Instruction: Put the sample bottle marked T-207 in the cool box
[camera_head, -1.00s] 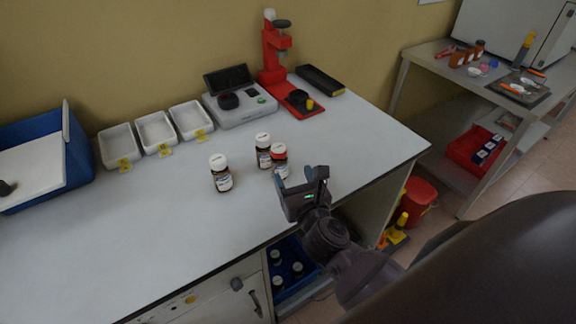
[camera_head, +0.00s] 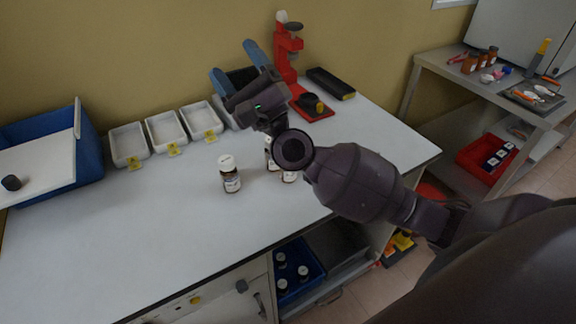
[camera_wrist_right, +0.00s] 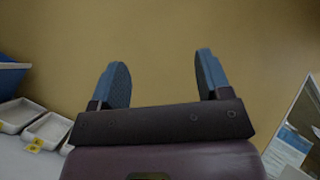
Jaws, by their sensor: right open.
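A brown sample bottle with a white cap and white label (camera_head: 230,174) stands upright on the bench. Two more bottles stand close together to its right, mostly hidden behind my right arm; a part of one label (camera_head: 289,176) shows. I cannot read the marks on any label. The blue box with a white lid tilted open (camera_head: 88,158) stands at the bench's left end; I take it for the cool box. My right gripper (camera_head: 236,66) is open and empty, raised above the bench towards the wall. Its blue fingers also show apart in the right wrist view (camera_wrist_right: 160,82). My left gripper is out of view.
Several white trays with yellow tags (camera_head: 166,131) line the wall. A red press (camera_head: 286,50) and a black case (camera_head: 331,83) stand at the back right. A blue crate with bottles (camera_head: 300,272) sits below the bench. The bench's front left is clear.

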